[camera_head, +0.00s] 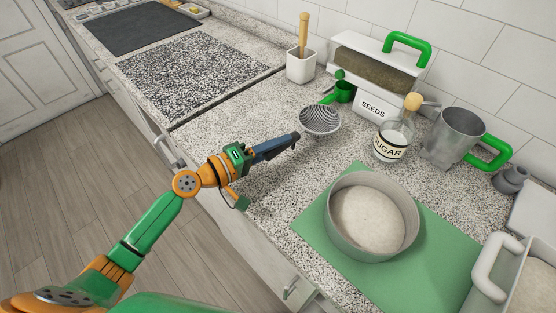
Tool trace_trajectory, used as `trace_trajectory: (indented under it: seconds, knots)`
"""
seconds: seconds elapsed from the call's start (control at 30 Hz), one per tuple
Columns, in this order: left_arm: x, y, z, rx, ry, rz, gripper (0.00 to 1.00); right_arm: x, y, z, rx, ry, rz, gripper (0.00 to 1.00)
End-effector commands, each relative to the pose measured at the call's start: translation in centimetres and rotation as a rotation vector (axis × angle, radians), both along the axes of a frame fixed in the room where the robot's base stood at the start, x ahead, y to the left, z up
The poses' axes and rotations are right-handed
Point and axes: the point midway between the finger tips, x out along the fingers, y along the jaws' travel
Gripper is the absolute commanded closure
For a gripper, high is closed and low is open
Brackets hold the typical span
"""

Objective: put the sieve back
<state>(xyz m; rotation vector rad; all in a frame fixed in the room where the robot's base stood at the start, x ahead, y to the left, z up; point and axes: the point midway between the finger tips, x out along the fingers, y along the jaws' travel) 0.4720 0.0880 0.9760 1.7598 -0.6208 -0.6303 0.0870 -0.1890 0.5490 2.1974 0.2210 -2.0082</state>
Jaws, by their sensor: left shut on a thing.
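The sieve (320,120), a round metal mesh bowl, is over the speckled counter in front of the seeds box. A green part (342,92) shows behind its far rim; I cannot tell whether it is the sieve's handle or a separate scoop. My left gripper (294,138) reaches in from the left and is shut at the near left edge of the sieve. The fingertips and the exact grip are too small to see clearly. I cannot tell whether the sieve touches the counter. My right gripper is out of view.
A round tin (340,232) with pale powder stands on a green mat (432,268). A sugar jar (391,150), metal mug (452,140), seeds box (372,106) and white utensil pot (301,68) stand behind. A white-handled container (497,262) is at lower right. Counter left of the mat is clear.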

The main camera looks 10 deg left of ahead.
Motion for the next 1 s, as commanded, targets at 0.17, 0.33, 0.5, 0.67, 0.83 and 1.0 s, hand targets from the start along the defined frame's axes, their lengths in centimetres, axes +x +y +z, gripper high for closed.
trace_trajectory:
  seconds: [0.17, 0.33, 0.5, 0.67, 0.83, 1.0]
  knots:
    - [0.0, 0.0, -3.0, -0.002, 0.002, 0.002, 1.0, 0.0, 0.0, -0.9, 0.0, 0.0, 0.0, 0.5]
    - [0.0, 0.0, -2.9, 0.0, 0.001, 0.0, 1.0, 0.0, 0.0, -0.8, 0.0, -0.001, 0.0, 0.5]
    - [-0.1, 0.0, -3.4, 0.001, 0.001, 0.0, 1.0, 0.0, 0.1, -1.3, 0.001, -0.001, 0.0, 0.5]
    - [-0.1, 0.0, -3.2, 0.001, 0.001, 0.0, 0.41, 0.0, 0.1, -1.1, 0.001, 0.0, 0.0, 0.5]
    - [-0.1, 0.0, -3.2, 0.001, 0.001, 0.0, 0.41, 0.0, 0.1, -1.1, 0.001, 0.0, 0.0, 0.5]
    - [-0.3, 0.2, -3.0, 0.001, 0.002, 0.001, 0.41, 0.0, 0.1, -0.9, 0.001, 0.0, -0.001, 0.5]
